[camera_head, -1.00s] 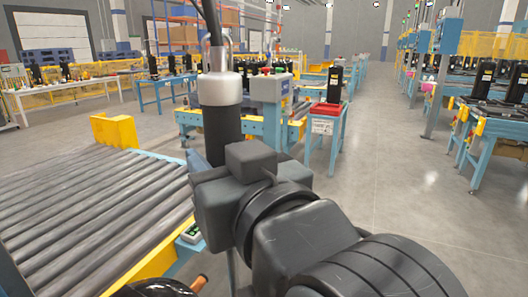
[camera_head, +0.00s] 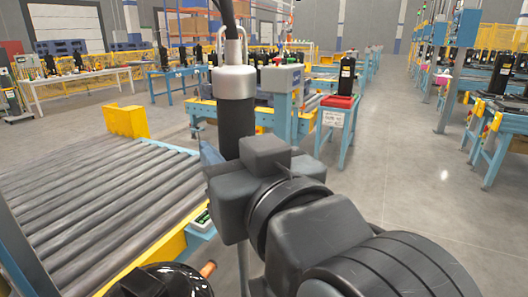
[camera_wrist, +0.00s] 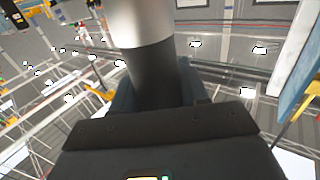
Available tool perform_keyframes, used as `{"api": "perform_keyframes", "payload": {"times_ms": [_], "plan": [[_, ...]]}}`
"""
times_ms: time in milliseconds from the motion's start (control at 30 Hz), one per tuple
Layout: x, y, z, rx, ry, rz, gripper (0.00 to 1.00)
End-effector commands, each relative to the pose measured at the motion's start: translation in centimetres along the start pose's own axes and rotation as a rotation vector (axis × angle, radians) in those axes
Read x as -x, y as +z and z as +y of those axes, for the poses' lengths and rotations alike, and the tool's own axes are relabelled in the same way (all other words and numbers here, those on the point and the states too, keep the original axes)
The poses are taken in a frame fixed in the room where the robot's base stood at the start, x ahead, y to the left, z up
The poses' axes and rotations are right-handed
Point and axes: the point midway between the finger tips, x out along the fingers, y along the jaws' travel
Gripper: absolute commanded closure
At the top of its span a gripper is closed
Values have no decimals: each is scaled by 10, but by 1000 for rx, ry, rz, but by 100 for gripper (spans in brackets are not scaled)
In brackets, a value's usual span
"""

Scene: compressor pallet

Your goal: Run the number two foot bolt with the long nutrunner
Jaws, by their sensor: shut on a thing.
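The long nutrunner (camera_head: 237,112) has a black body, a silver collar and a wire bail on top, with a dark cable rising from it. My gripper (camera_head: 226,156) is shut around its black body and holds it upright. A thin grey shaft (camera_head: 243,268) shows below the gripper; its lower end is out of view. In the wrist view the nutrunner (camera_wrist: 155,75) stands between the jaws of my gripper (camera_wrist: 158,100). A black compressor (camera_head: 165,282) with a copper stub shows at the bottom edge. Its feet and the number two foot bolt are not visible.
A roller conveyor (camera_head: 85,205) with a yellow side rail fills the left. A yellow block (camera_head: 127,121) stands at its far end. A blue stand with a red tray (camera_head: 338,101) is beyond my arm. Open grey floor (camera_head: 400,170) lies to the right.

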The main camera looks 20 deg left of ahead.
Motion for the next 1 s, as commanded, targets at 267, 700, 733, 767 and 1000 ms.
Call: {"api": "perform_keyframes", "payload": {"times_ms": [267,700,733,767,1000], "plan": [[0,2,1,0,1,5,100],[0,8,1,0,1,5,100],[0,9,1,0,1,5,100],[0,9,1,0,1,5,100],[0,13,1,0,1,5,100]]}}
